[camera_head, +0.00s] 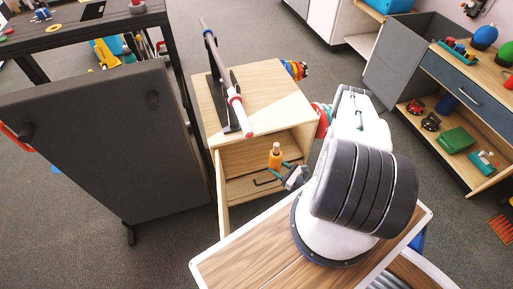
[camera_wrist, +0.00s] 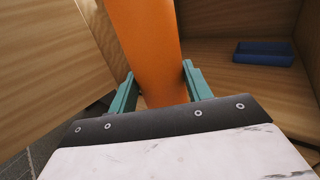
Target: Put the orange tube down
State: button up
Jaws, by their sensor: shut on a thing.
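The orange tube (camera_head: 275,159) is upright with a pale top, inside the open compartment of the wooden cabinet (camera_head: 262,78). It fills the upper middle of the wrist view (camera_wrist: 146,45), where it leans slightly. My gripper (camera_head: 279,168) reaches into the compartment from the right. Its teal fingers (camera_wrist: 160,88) are on both sides of the tube and shut on it. The tube's lower end is hidden behind my gripper in the wrist view, and I cannot tell whether it touches the compartment floor.
Wooden walls stand close on both sides of my gripper. A blue tray (camera_wrist: 264,54) lies on the compartment floor to the right in the wrist view. A stand with a grey and red rod (camera_head: 234,100) is on the cabinet top. A dark panel (camera_head: 110,140) stands left.

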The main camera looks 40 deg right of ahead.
jog(key=w, duration=0.5)
jog(key=w+d+f, duration=0.1)
jog(key=w, duration=0.9)
jog(key=shift+d+f, duration=0.15)
jog(key=shift+d, duration=0.25)
jog(key=shift+w+f, duration=0.2)
jog(key=shift+w, duration=0.05)
jog(key=shift+f, duration=1.6)
jog(key=o, duration=1.3)
jog(key=shift+s+f, duration=0.1)
jog(key=shift+f, duration=0.05)
jog(key=shift+o, duration=0.2)
jog(key=shift+s+d, duration=0.1)
jog(key=v, duration=1.1)
jog(key=shift+s, duration=0.35)
